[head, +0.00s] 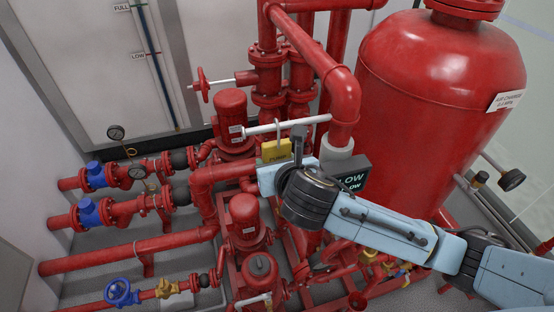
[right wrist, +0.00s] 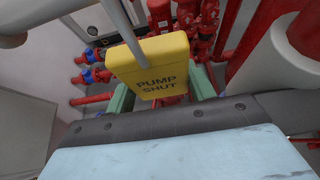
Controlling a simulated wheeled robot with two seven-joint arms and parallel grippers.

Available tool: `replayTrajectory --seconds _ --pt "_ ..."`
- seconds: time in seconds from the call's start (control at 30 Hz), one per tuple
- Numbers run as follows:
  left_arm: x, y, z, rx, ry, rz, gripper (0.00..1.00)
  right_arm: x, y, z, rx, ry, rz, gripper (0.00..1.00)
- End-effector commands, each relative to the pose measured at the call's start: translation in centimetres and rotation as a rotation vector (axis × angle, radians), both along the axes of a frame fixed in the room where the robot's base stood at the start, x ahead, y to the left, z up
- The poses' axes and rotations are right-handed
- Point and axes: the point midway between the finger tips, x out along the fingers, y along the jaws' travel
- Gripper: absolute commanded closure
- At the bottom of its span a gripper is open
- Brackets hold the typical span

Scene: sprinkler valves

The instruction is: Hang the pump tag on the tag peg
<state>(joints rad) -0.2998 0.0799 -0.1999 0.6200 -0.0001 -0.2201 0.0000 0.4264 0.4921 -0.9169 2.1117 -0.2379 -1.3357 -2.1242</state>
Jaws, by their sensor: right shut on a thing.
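The yellow pump tag (head: 276,150) is in my right gripper (head: 268,174), which is shut on it. In the right wrist view the tag (right wrist: 155,62) reads "PUMP SHUT" and sits between the green fingers. In the head view a thin light loop (head: 279,127) rises from the tag and crosses the pale horizontal tag peg (head: 290,125). I cannot tell whether the loop is around the peg or only in front of it. The tag hangs just below the peg's line. My fingertips are mostly hidden in the head view. My left gripper is not in view.
Red pipes (head: 340,90) and a red pump motor (head: 231,112) stand close behind the peg. A large red tank (head: 430,110) is at the right. Blue valves (head: 96,175) are at the left.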

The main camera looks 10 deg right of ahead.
Motion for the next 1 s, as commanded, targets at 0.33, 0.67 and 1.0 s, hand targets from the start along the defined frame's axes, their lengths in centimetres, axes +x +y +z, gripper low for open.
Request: replayTrajectory --seconds 0.33,0.67,1.0 --pt "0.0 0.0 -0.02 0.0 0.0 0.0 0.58 -0.04 0.0 -0.22 -0.001 0.003 0.0 0.68" --pt "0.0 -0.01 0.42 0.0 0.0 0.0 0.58 -0.1 0.02 -0.49 -0.002 0.006 0.0 0.68" --pt "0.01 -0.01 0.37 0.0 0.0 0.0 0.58 -0.14 0.03 -0.67 -0.003 0.009 0.0 0.32"
